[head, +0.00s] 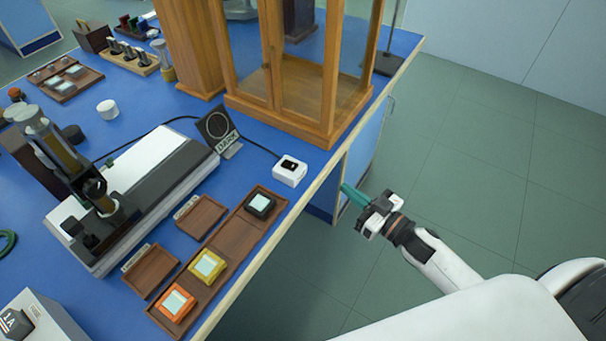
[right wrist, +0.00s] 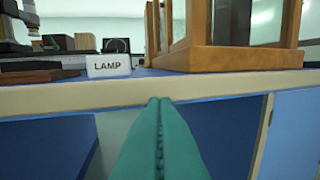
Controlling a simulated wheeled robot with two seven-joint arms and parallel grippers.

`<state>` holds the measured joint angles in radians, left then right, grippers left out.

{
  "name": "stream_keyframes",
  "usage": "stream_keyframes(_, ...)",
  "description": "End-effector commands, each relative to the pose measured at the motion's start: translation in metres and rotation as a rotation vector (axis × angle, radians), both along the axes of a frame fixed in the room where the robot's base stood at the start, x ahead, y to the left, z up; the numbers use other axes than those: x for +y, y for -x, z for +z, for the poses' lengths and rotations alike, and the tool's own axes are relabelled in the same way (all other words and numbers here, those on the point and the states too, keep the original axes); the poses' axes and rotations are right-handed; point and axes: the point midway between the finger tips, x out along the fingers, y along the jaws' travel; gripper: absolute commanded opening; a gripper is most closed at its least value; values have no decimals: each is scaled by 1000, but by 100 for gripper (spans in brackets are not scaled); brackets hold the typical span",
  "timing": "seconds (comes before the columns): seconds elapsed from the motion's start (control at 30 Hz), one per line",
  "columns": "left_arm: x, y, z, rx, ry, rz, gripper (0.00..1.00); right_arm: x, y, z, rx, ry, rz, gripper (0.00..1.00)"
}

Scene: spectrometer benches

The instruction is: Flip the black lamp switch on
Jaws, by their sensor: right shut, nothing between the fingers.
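The lamp switch is a small white box (head: 290,171) with a black rocker (head: 290,165) on top, near the bench's front edge. A black cable runs from it past the "DARK" sign. In the right wrist view the box (right wrist: 109,66) shows its "LAMP" label, left of centre; its rocker cannot be made out there. My right gripper (head: 347,190) has teal fingers and is shut and empty. It is off the bench edge, to the right of the switch box and apart from it. In the right wrist view its fingertips (right wrist: 158,101) point at the bench edge. My left gripper is not in view.
A wooden glass-fronted cabinet (head: 284,114) stands behind the switch. A wooden tray (head: 227,254) with black, yellow and orange framed samples lies in front. The spectrometer (head: 135,184) and "DARK" sign (head: 219,133) are to the left. Floor right of the bench is clear.

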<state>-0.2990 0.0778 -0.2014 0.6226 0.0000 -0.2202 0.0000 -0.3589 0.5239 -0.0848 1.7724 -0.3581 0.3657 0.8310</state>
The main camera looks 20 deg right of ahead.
Motion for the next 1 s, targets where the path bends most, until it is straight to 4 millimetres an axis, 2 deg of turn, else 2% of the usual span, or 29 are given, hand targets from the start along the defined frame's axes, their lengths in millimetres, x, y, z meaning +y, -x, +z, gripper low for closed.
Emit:
stream_keyframes(0.03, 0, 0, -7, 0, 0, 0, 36, 12, 3, 25, -60, -17, 64, 0)
stream_keyframes(0.1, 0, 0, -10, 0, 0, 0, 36, 25, 9, 54, -114, -41, 132, 0)
stream_keyframes(0.23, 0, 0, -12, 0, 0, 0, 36, 39, 17, 82, -165, -61, 204, 0)
stream_keyframes(0.33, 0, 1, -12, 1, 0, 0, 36, 42, 19, 89, -174, -68, 219, 0)
stream_keyframes(0.7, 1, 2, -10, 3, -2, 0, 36, 45, 15, 90, -174, -68, 216, 0)
stream_keyframes(0.87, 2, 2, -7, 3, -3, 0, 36, 57, -1, 96, -177, -69, 216, 0)
stream_keyframes(1.0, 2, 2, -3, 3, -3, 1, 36, 75, -23, 103, -179, -68, 217, 0)
